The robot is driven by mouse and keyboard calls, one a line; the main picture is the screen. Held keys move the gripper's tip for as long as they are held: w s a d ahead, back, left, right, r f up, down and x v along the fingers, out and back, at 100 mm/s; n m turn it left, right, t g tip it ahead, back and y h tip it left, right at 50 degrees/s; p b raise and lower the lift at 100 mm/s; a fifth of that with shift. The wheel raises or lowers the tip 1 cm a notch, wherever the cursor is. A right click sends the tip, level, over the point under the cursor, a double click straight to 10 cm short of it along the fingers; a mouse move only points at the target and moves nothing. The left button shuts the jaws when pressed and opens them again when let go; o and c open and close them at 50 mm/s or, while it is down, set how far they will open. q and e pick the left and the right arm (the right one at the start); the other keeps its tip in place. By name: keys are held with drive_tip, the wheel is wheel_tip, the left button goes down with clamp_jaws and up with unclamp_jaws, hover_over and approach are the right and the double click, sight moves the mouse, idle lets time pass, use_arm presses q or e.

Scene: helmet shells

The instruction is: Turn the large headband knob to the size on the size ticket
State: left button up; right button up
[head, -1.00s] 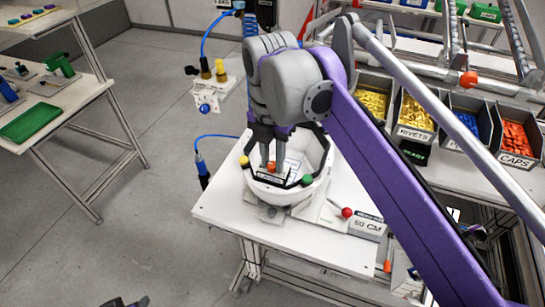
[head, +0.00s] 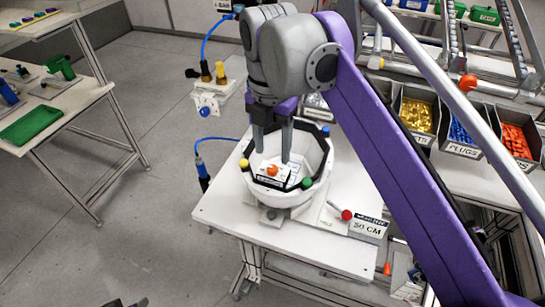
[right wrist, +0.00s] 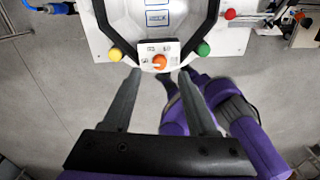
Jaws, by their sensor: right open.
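The white helmet shell (head: 318,188) sits open side up on the work table, with a black headband inside. The orange headband knob (head: 272,171) is on a small white dial plate at the shell's near side. In the right wrist view the knob (right wrist: 159,62) shows with printed marks around it, too small to read. The size ticket (head: 367,228) stands right of the shell; it seems to read 50 CM, but the first digit is unclear. My right gripper (head: 272,157) is open and empty, its fingers above the knob and apart from it. I do not make out my left gripper.
A yellow knob (head: 244,163) and a green knob (head: 307,183) flank the dial. A red ball-ended lever (head: 346,214) lies between shell and ticket. Part bins (head: 462,132) stand at right. The table's front (head: 310,250) is clear.

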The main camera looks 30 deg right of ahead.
sight(272, 167)
wheel_tip(272, 167, up, 6)
drive_tip(key=shift+r, duration=0.15)
drive_tip(key=shift+w, duration=0.1)
idle(0.5)
